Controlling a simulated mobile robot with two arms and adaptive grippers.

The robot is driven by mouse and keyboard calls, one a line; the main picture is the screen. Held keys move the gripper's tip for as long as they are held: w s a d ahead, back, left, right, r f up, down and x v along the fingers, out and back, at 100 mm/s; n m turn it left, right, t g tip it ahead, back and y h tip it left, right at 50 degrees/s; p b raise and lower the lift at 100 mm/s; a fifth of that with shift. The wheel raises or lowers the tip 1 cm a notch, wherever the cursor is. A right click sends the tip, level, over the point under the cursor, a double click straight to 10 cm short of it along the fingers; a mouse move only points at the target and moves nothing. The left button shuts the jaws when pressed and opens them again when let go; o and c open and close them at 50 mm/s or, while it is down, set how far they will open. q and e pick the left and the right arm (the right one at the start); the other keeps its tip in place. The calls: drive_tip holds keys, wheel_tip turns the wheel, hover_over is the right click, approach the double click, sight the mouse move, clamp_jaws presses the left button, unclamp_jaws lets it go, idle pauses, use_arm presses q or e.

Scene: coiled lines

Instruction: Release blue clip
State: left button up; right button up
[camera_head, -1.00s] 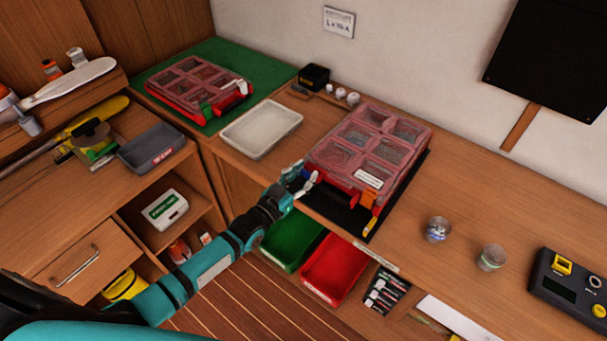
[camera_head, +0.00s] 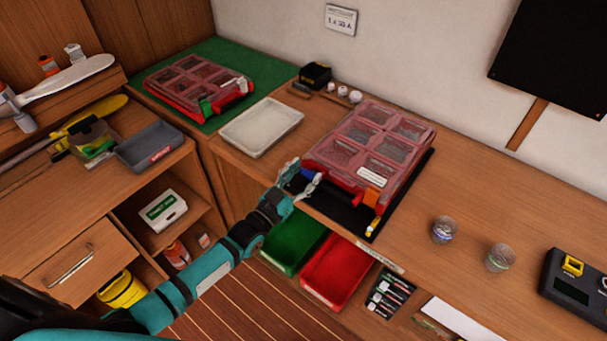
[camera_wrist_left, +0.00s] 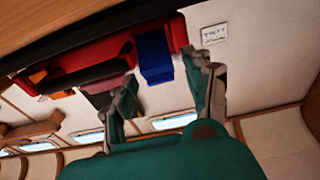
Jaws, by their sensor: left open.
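A red organizer case with a clear compartment lid (camera_head: 366,150) lies on a black mat (camera_head: 345,216) on the workbench. The blue clip (camera_wrist_left: 155,55) is on the case's front edge in the left wrist view, where it looks upright against the red body. An orange clip (camera_head: 371,194) is on the same edge, further right. My left gripper (camera_head: 301,180) is at the case's front left corner. Its fingers (camera_wrist_left: 165,88) are open, one to each side of the blue clip in the wrist view. I cannot tell whether they touch it. My right gripper is not in view.
A similar red case (camera_head: 198,86) lies on a green mat (camera_head: 245,60). A white tray (camera_head: 262,127) stands left of the near case. Green (camera_head: 294,243) and red (camera_head: 336,270) bins are below the bench edge. Two small jars (camera_head: 444,231) stand to the right, with clear bench around them.

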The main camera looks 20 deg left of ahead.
use_arm(q)
drive_tip(key=shift+s+a+f, duration=0.15)
drive_tip(key=shift+s+a, duration=0.05)
drive_tip(key=shift+s, duration=0.25)
drive_tip(key=v, duration=1.1)
drive_tip(key=s+a+f+n+g+y, duration=0.1)
drive_tip(key=s+a+f+g+y, duration=0.2)
drive_tip(key=f, duration=0.8)
drive_tip(key=s+f+g+b, duration=0.1)
drive_tip(key=s+f+g, duration=0.3)
drive_tip(key=f, duration=0.7)
drive_tip(key=s+a+f+n+g+y, duration=0.1)
drive_tip(key=s+a+f+y, duration=0.1)
drive_tip(key=s+f, duration=0.6)
drive_tip(key=s+d+f+g, duration=0.1)
drive_tip(key=s+f+g, duration=0.3)
drive_tip(key=s+f, duration=0.4)
drive_tip(key=s+d+f+g+y, duration=0.1)
drive_tip(key=s+d+f+g, duration=0.1)
drive_tip(key=s+f+g, duration=0.3)
drive_tip(key=s+f, duration=0.4)
drive_tip(key=s, duration=0.7)
drive_tip(key=shift+y+b, duration=0.3)
drive_tip(key=shift+b, duration=0.1)
